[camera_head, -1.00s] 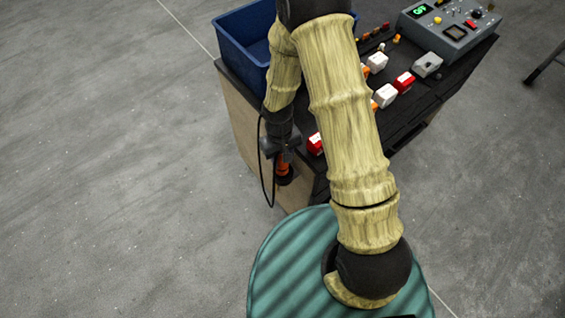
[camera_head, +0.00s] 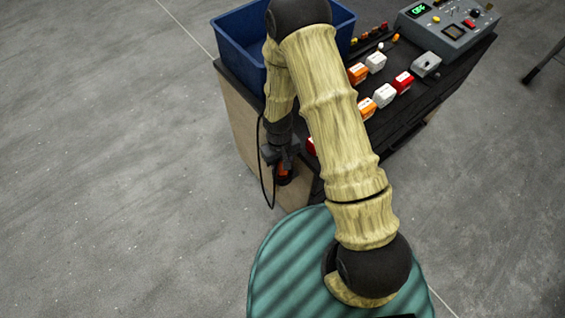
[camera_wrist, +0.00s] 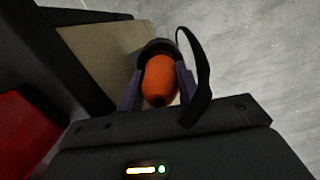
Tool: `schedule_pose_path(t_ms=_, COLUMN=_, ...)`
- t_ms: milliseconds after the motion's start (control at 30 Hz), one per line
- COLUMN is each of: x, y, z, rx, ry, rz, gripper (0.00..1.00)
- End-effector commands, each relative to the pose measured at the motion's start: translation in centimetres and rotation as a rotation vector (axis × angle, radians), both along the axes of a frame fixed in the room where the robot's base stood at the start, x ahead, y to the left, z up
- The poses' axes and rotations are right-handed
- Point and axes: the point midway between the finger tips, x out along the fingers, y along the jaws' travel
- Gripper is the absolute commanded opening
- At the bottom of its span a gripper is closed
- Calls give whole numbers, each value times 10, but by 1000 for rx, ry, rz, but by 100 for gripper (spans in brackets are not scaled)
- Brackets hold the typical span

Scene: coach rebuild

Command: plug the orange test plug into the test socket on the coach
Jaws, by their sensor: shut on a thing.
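The orange test plug (camera_wrist: 160,80) is between the two fingers of my gripper (camera_wrist: 159,92) in the wrist view, with a dark collar at its far end. A black cable loops beside it. In the head view my gripper (camera_head: 283,168) hangs at the near left corner of the workbench, with the orange plug (camera_head: 283,169) showing between its fingers. My gripper is shut on the plug, which is held in the air beside the bench.
A dark-topped workbench (camera_head: 405,112) carries a blue bin (camera_head: 236,42), several orange, white and red blocks, a grey box (camera_head: 426,64) and a grey control panel (camera_head: 446,30) with a green display. Open grey floor lies left and right.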

Motion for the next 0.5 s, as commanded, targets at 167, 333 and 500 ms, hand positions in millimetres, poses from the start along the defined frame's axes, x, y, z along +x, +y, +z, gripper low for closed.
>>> schedule_pose_path(t_ms=167, x=0, y=0, z=0, rx=0, ry=0, rz=-1, gripper=57)
schedule_pose_path(t_ms=333, x=0, y=-1, z=0, rx=0, ry=0, rz=-2, gripper=57)
schedule_pose_path(t_ms=500, x=0, y=-1, z=0, rx=0, ry=0, rz=-2, gripper=57)
